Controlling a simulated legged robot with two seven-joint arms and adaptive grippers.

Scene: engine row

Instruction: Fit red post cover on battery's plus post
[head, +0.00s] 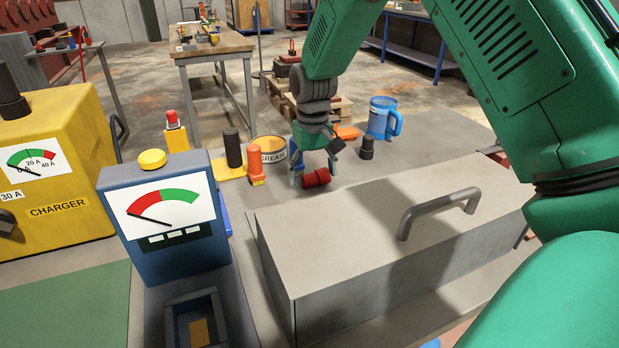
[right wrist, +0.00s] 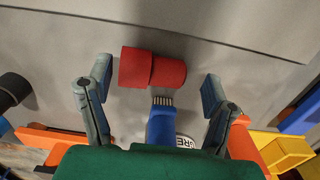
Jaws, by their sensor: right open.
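The red post cover (head: 316,178) lies on its side on the grey bench surface, just behind the grey box with a handle. My right gripper (head: 312,176) is over it, pointing down with fingers open. In the right wrist view the cover (right wrist: 152,69) shows as two joined red cylinders, between and slightly beyond the open fingertips (right wrist: 156,88), with gaps on both sides. I cannot tell whether a finger touches it. I cannot make out the battery or its plus post in either view. My left gripper is not in view.
The grey box (head: 350,235) with a raised handle (head: 435,212) stands in front. Around the gripper are a grease tin (head: 269,149), an orange brush (head: 256,166), a blue mug (head: 382,118) and a black cylinder (head: 366,149). A blue meter (head: 165,215) and yellow charger (head: 55,165) stand left.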

